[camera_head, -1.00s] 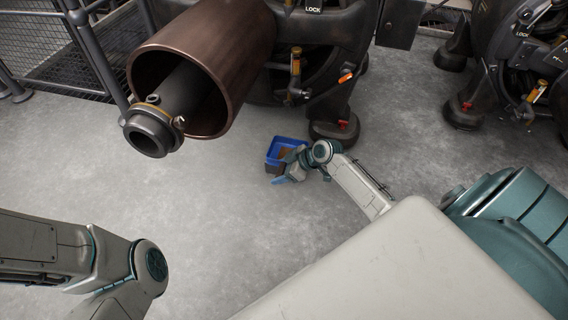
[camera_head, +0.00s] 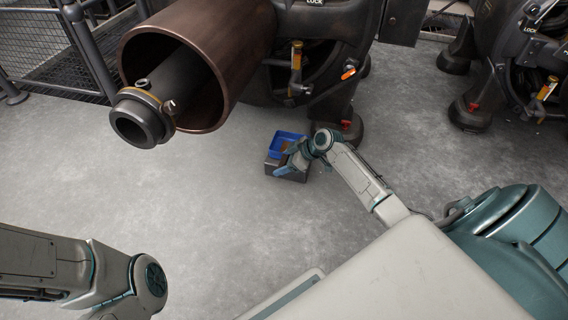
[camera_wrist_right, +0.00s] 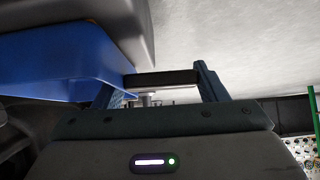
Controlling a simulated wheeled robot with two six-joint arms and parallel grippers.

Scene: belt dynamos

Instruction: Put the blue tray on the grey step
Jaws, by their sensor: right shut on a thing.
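The blue tray (camera_head: 287,139) is in the middle of the head view, with brownish contents partly showing. It appears over the dark grey step (camera_head: 290,175); I cannot tell whether it rests on it. My right gripper (camera_head: 285,163) is at the tray's near side and hides part of it. In the right wrist view the tray (camera_wrist_right: 60,55) fills the left side. My left gripper is out of view; only part of my left arm shows.
A big brown cylinder (camera_head: 225,60) with a dark shaft juts out at upper left. The dark machine's foot (camera_head: 345,128) stands close behind the tray, at right. Another machine (camera_head: 515,70) is at upper right. The concrete floor (camera_head: 190,200) left of the tray is clear.

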